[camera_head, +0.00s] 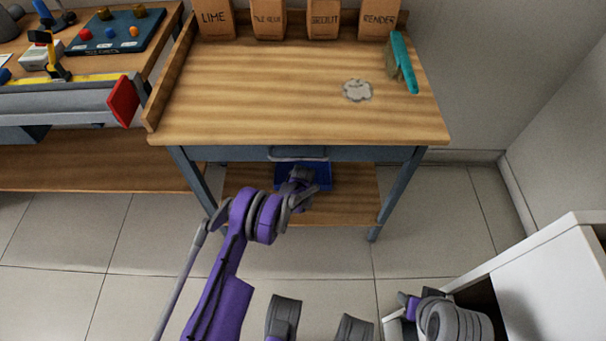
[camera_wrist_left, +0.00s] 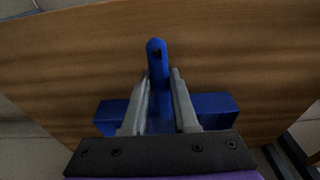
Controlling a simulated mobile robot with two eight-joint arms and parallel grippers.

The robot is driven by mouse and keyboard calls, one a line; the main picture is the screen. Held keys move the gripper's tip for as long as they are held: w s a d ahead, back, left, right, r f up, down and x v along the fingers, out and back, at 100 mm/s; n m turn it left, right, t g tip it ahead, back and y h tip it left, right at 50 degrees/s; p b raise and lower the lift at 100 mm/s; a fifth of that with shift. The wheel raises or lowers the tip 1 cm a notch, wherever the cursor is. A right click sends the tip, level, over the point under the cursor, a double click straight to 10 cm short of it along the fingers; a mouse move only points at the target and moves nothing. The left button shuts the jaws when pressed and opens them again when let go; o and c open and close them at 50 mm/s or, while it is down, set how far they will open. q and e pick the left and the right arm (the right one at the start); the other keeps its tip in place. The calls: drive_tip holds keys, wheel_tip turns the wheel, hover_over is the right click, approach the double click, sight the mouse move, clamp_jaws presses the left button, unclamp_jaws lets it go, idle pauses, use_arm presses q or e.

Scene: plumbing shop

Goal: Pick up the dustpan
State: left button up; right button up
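The blue dustpan (camera_head: 322,173) is on the lower wooden shelf of the workbench, partly hidden by my left gripper in the head view. In the left wrist view its handle (camera_wrist_left: 157,55) points away from the wrist, and its wide pan (camera_wrist_left: 215,108) spreads out on both sides of the fingers. My left gripper (camera_wrist_left: 160,80) has one finger on each side of the handle, with no clear gap at the fingertips. It also shows small in the head view (camera_head: 300,180). Part of my right arm shows at the lower right, but its gripper cannot be made out.
The workbench top (camera_head: 250,90) overhangs the lower shelf (camera_head: 345,205). On it are several labelled bags, a teal-handled brush (camera_head: 403,62) and a grey dust patch (camera_head: 357,91). Another bench is at left; a white cabinet (camera_head: 555,280) stands lower right. Floor in front is clear.

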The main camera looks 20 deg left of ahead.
use_arm(q)
clamp_jaws()
drive_tip(key=shift+r, duration=0.1)
idle(0.9)
